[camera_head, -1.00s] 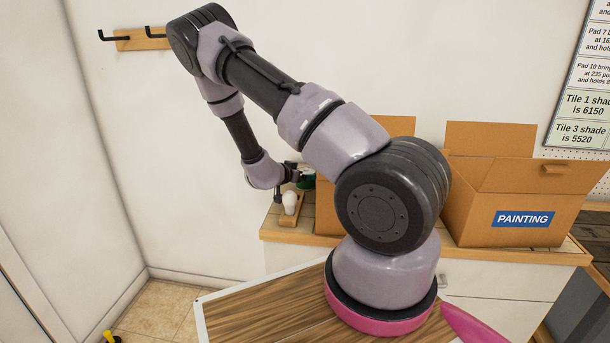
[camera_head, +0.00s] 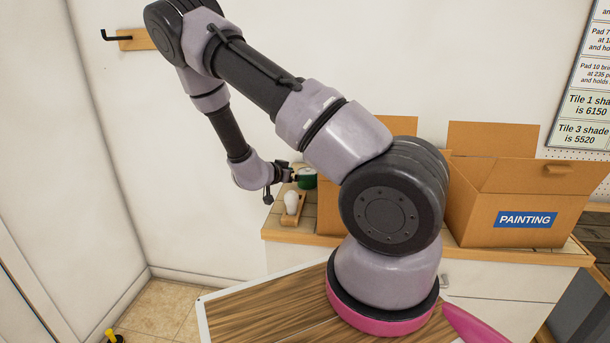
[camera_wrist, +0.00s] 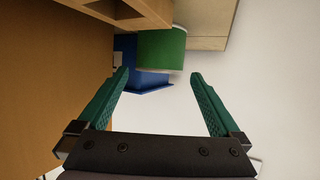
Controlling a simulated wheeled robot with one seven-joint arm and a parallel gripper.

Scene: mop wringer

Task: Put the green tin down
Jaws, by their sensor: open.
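The green tin (camera_head: 306,178) is at the back of the wooden counter, just left of a cardboard box, in the head view. Its base is not clearly visible there. In the wrist view the tin (camera_wrist: 162,48) lies just beyond my fingertips, not between them. My gripper (camera_wrist: 159,75) is open and empty, with a gap between its green fingers and the tin. In the head view my gripper (camera_head: 285,173) is small and just left of the tin.
A white bulb on a wooden holder (camera_head: 292,207) stands in front of the tin. An open cardboard box marked PAINTING (camera_head: 520,205) is at right; another box is partly behind my arm. A blue thing (camera_wrist: 145,78) is near the tin. Wall hooks (camera_head: 125,38) are at upper left.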

